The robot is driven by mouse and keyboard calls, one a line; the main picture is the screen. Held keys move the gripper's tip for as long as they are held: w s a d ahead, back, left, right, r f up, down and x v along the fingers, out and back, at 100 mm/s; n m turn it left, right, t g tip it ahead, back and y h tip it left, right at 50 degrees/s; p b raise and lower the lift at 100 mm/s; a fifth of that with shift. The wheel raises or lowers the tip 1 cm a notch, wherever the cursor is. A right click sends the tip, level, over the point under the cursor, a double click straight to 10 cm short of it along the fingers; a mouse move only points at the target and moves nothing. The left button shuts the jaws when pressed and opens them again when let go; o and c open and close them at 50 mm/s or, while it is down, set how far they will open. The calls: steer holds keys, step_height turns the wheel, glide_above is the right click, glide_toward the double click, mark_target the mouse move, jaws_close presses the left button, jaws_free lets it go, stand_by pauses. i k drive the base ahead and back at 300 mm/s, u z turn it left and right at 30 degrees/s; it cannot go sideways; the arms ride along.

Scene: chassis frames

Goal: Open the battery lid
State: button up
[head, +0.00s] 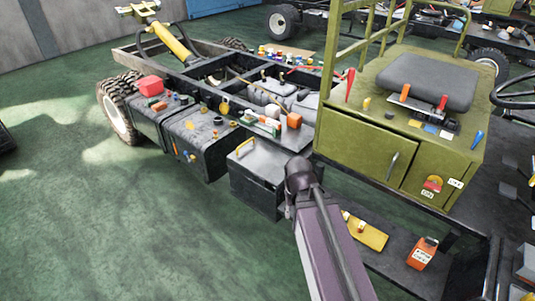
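A dark grey box (256,194), which looks like the battery box, hangs on the side of the chassis frame, left of the green cab body. Its flat lid (268,158) looks closed.
A black tank (203,145) with small loose parts on top stands left of the box. The green cab body (365,142) rises close on the right. A low step (395,268) holds a yellow piece (365,232) and an orange item (422,253). Green floor (130,230) is open at left.

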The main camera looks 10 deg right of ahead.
mark_target(260, 162)
steer(key=u, duration=0.1)
steer(key=i, duration=1.1)
steer(key=u, duration=0.1)
